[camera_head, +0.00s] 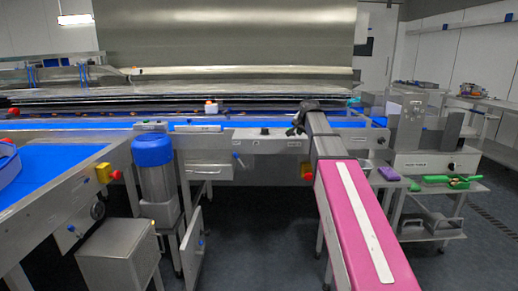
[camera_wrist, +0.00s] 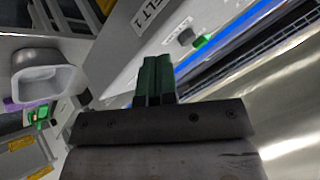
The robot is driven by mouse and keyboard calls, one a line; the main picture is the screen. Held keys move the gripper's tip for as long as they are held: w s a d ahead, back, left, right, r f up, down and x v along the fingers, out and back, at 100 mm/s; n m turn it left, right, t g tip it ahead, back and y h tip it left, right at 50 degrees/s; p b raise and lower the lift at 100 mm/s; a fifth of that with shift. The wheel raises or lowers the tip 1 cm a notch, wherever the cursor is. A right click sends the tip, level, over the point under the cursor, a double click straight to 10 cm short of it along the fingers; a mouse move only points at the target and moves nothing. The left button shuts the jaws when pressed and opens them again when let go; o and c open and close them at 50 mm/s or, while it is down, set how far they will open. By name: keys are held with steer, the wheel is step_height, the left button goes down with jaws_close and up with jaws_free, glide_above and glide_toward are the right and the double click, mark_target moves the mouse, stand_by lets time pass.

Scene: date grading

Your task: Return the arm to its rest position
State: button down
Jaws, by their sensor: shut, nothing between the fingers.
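My arm reaches forward in the head view, with a pink link nearest and a dark link beyond it. My gripper (camera_head: 299,124) is at its far end, dark and small, above the front edge of the blue conveyor belt (camera_head: 268,121). In the wrist view the two green fingers of my gripper (camera_wrist: 155,72) stand side by side and closed, with nothing held between them. Behind the fingers is a grey metal panel (camera_wrist: 135,38) with a label and a green button. The blue belt strip (camera_wrist: 222,42) runs to the right.
A side table (camera_head: 440,190) at the right carries a purple item (camera_head: 389,173) and green items (camera_head: 445,180). A blue-topped cylinder (camera_head: 154,165) and a second blue belt (camera_head: 50,178) stand at the left. A metal hood (camera_head: 225,35) rises behind the belt. Dark floor (camera_head: 260,225) is open between.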

steer(key=s+f+n+g, duration=0.3)
steer(key=s+f+g, duration=0.1)
steer(key=s+f, duration=1.3)
steer(key=s+f+n+g, duration=0.4)
steer(key=s+f, duration=1.4)
steer(key=f, duration=0.5)
steer(key=shift+a+f+h, duration=0.2)
steer(key=shift+h, duration=0.2)
steer(key=shift+s, duration=0.1)
